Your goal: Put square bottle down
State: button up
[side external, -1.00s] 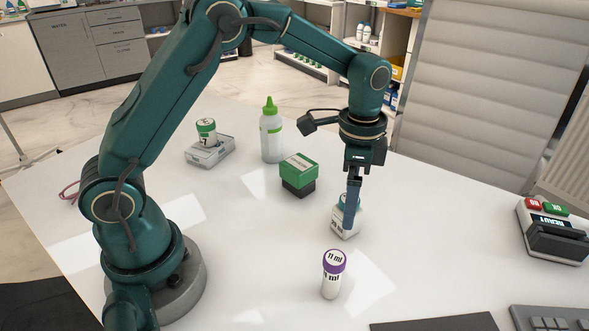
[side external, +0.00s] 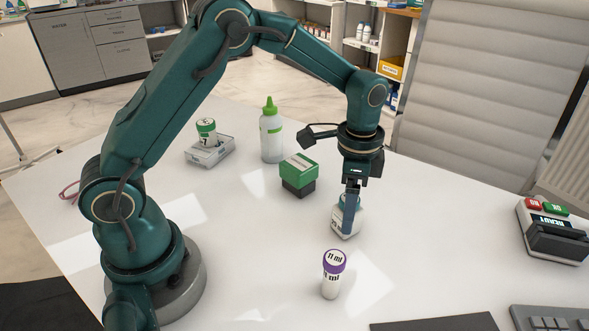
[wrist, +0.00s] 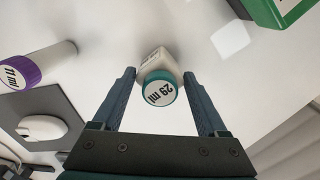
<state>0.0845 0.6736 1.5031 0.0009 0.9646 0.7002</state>
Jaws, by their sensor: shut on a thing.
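The square bottle, white with a teal cap marked "29 ml", shows in the side view (side external: 347,222) and in the wrist view (wrist: 154,62). My gripper (side external: 350,232) points down over it. In the wrist view, the gripper's two fingers (wrist: 160,76) stand on either side of the bottle and are shut on it. The bottle's base is at or very near the white table (side external: 245,270); I cannot tell whether it touches. A finger hides part of the bottle in the side view.
A purple-capped vial (side external: 332,275) stands in front of the bottle. A green-and-black box (side external: 298,175) and a green-tipped squeeze bottle (side external: 271,135) stand behind. A green-capped jar (side external: 206,131) sits on a box (side external: 210,152).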

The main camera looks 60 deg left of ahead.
jog(key=shift+w+r, duration=0.1)
jog(key=shift+r, duration=0.5)
notch_tip(320, 180, up, 3)
jog(key=shift+f, duration=0.1)
jog(key=s+a+r, duration=0.4)
jog(key=a+r, duration=0.3)
jog(key=a, duration=0.4)
jog(key=s+a+f, duration=0.3)
jog(key=s+a, duration=0.5)
jog(key=a, duration=0.2)
jog(key=shift+f, duration=3.95)
jog(key=shift+s+f, duration=0.1)
jog(key=o, duration=1.4)
